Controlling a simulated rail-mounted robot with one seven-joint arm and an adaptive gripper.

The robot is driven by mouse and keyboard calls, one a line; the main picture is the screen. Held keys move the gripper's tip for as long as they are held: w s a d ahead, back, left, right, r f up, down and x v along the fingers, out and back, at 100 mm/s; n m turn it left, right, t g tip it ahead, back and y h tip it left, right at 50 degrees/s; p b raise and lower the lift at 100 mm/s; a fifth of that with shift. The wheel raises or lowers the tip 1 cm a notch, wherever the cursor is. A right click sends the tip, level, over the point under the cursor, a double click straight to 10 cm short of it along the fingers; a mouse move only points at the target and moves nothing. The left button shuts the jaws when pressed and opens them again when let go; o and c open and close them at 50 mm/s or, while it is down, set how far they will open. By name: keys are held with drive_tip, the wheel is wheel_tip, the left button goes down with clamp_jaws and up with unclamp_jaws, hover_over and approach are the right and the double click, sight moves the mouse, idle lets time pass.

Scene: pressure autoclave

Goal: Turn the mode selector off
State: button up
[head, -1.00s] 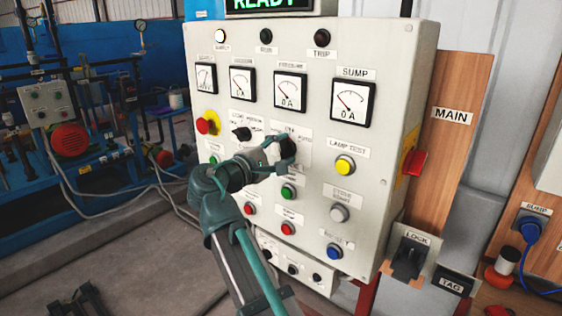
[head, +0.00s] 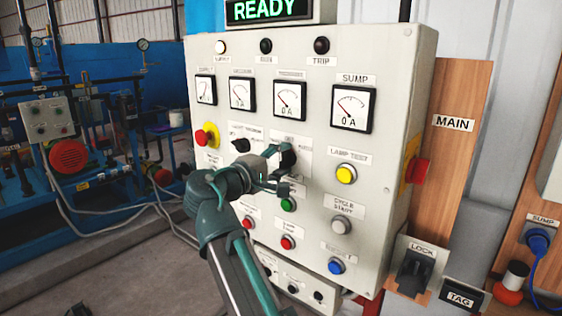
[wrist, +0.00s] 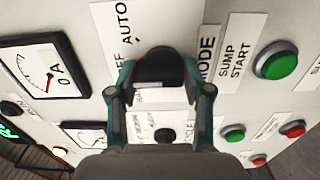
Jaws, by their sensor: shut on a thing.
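The mode selector (head: 287,156) is a black round knob on the grey control panel (head: 397,110), below the small gauges. In the wrist view, the selector (wrist: 158,68) sits among the white AUTO, MODE and partly hidden OFF labels. My gripper (head: 276,163) is at the panel front with its fingers around the knob. In the wrist view, my gripper (wrist: 158,84) has one finger on each side of the knob, shut on it. The fingers and knob body hide part of the labels, and I cannot tell which position the knob points to.
Another black selector (head: 240,145) is just left of my gripper. A red emergency stop (head: 202,138) is farther left. A green button (head: 288,204) is close below, and a yellow lamp-test button (head: 346,174) is to the right. The display (head: 268,9) reads READY.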

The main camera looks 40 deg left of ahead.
drive_tip(key=o, duration=1)
drive_tip(key=shift+r, duration=0.25)
drive_tip(key=shift+c, duration=0.2)
drive_tip(key=shift+o, duration=0.8)
drive_tip(key=shift+f, duration=0.1)
drive_tip(key=shift+s, duration=0.1)
drive_tip(key=s, duration=1.1)
drive_tip(key=shift+s+a, duration=0.25)
drive_tip(key=shift+s, duration=0.15)
